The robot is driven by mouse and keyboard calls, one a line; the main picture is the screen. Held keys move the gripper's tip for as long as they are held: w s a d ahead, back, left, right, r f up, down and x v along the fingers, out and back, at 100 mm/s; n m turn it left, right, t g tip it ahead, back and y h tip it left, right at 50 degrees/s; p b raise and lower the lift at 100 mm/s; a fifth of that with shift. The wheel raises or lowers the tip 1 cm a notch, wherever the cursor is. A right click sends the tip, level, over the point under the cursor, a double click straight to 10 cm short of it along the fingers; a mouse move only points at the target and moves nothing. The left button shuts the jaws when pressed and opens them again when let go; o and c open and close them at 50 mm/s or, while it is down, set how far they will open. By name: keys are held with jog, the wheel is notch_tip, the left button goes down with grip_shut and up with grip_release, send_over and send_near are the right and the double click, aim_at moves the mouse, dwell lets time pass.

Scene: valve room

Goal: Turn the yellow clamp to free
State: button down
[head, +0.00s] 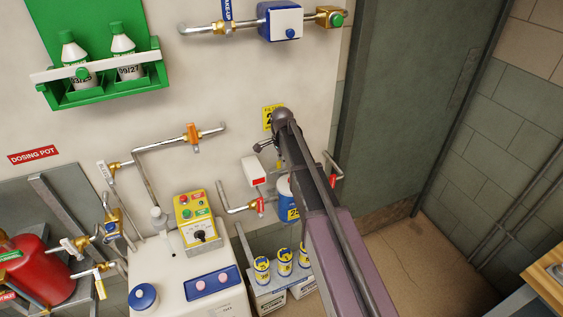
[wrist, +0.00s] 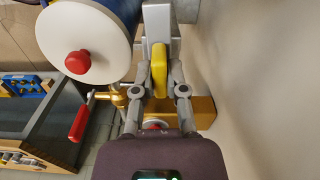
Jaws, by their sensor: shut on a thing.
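The yellow clamp (wrist: 159,62) shows in the wrist view as a short yellow lever against a grey bracket (wrist: 161,24). My gripper (wrist: 160,76) has one grey finger on each side of it and is shut on it. The fingers cover part of the clamp's sides. A blue filter housing (wrist: 129,12) with a white round end and a red knob (wrist: 78,62) is just left of the clamp. In the head view my arm hides most of this spot; part of the blue housing (head: 288,200) shows left of the arm, below a yellow filter label (head: 268,115).
A red-handled valve (wrist: 80,120) on a brass fitting is close left of my gripper in the wrist view. In the head view a white and red box (head: 253,171) and a small red valve (head: 260,206) are left of my arm. Open floor (head: 400,265) lies to its right.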

jog(key=shift+s+m, duration=0.1)
jog(key=shift+m, duration=0.4)
jog(key=c, duration=0.7)
grip_release()
jog(key=shift+n, duration=0.4)
